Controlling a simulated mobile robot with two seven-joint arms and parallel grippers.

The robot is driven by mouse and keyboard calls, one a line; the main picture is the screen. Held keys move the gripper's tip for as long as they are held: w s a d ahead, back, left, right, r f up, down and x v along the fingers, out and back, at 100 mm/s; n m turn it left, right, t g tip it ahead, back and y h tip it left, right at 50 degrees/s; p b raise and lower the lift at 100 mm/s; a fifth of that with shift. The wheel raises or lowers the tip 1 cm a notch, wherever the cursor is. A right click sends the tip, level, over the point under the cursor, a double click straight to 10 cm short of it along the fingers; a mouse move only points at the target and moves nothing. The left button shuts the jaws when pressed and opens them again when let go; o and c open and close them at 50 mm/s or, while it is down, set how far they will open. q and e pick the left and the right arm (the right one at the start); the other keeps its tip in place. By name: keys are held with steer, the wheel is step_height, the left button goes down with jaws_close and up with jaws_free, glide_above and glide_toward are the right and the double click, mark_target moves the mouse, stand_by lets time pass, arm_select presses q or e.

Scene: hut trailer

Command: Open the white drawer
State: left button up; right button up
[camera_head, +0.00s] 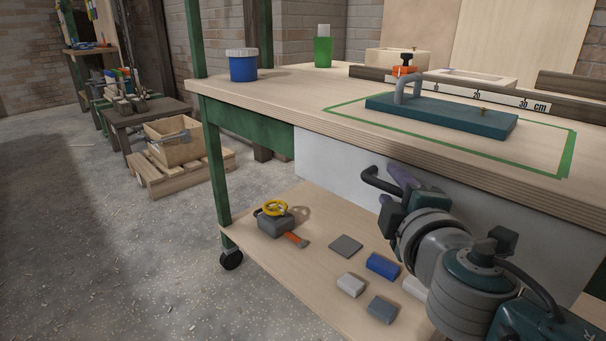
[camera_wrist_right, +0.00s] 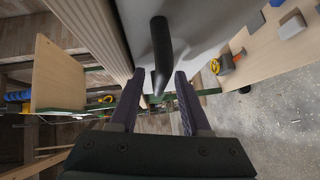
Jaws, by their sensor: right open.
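The white drawer (camera_head: 325,163) sits under the workbench top and looks shut. Its dark bar handle (camera_head: 378,182) sticks out from the front. My right gripper (camera_head: 394,186) is at the handle, with its purple fingers apart. In the right wrist view the handle (camera_wrist_right: 161,45) runs down between the two open fingertips of the gripper (camera_wrist_right: 159,78). I cannot tell whether either finger touches it. The arm and gripper hide part of the drawer front. My left gripper is not in view.
The workbench top (camera_head: 290,92) overhangs the drawer just above my gripper. On it stand a blue tub (camera_head: 242,66), a green bottle (camera_head: 323,48) and a teal plate (camera_head: 440,118). The lower shelf (camera_head: 300,262) holds several small blocks. Floor on the left is open.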

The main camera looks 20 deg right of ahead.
jaws_close()
stand_by(0.4)
stand_by(1.1)
